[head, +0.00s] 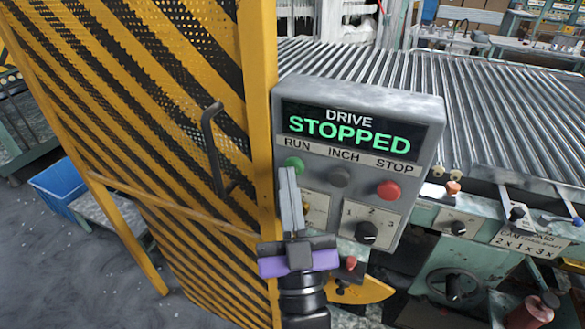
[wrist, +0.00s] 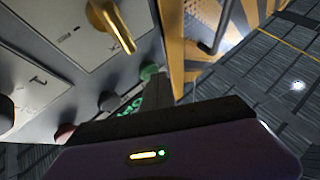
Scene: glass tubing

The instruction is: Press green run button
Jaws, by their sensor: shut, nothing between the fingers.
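The green run button (head: 294,163) is at the left of the button row on the grey drive panel (head: 425,120), under the RUN label. The panel's display (head: 350,130) reads DRIVE STOPPED. My gripper (head: 289,173) is shut and empty, its fingertips just below the green button and overlapping its lower edge in the head view. I cannot tell whether they touch it. The wrist view also shows the green button (wrist: 149,71), just beyond the dark fingers, which hide part of the panel. The button does not look clearly pressed.
A grey inch button (head: 340,177) and a red stop button (head: 388,190) sit to the right. Below are a brass lever (wrist: 112,25) and a 1-2-3 selector knob (head: 367,232). A yellow-black striped guard door (head: 150,120) with a handle (head: 211,145) stands close left.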

